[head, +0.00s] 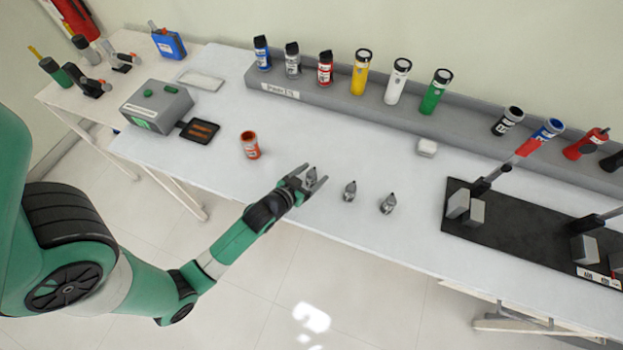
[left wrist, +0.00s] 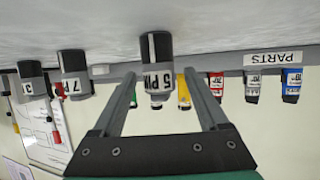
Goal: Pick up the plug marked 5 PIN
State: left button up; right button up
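The plug marked 5 PIN (left wrist: 157,78) is dark grey with a white label and a black-and-white top band. It stands on the white table and shows upside down in the left wrist view. In the head view the same plug (head: 312,175) is at my left gripper's fingertips. My left gripper (head: 302,178) is open, with one finger on either side of the plug; the left wrist view (left wrist: 159,85) shows gaps on both sides. Two similar plugs stand to the right, a nearer one (head: 349,191) and a farther one (head: 388,204). My right gripper is out of view.
An orange-red can (head: 249,145) stands left of the gripper. A grey rack (head: 300,102) with several bottles and cylinders runs along the back. A black fixture board (head: 485,230) lies at the right, and a grey box (head: 157,106) stands at the left.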

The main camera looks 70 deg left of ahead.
aim_at(312, 174)
pick_arm(q)
grip_shut()
dwell(0.3)
jog(key=shift+r, duration=0.55)
notch_tip(312, 174, up, 3)
jog(key=shift+f+p, duration=0.15)
jog(key=shift+p, duration=0.75)
jog(key=s+d+r+p, duration=0.2)
jog(key=d+r+p, duration=0.2)
jog(key=d, duration=0.2)
jog(key=s+d+r+p, duration=0.3)
jog(key=d+r+p, duration=0.1)
jog(key=d, duration=0.3)
jog(key=shift+s+r, duration=0.25)
jog(key=shift+r, duration=0.4)
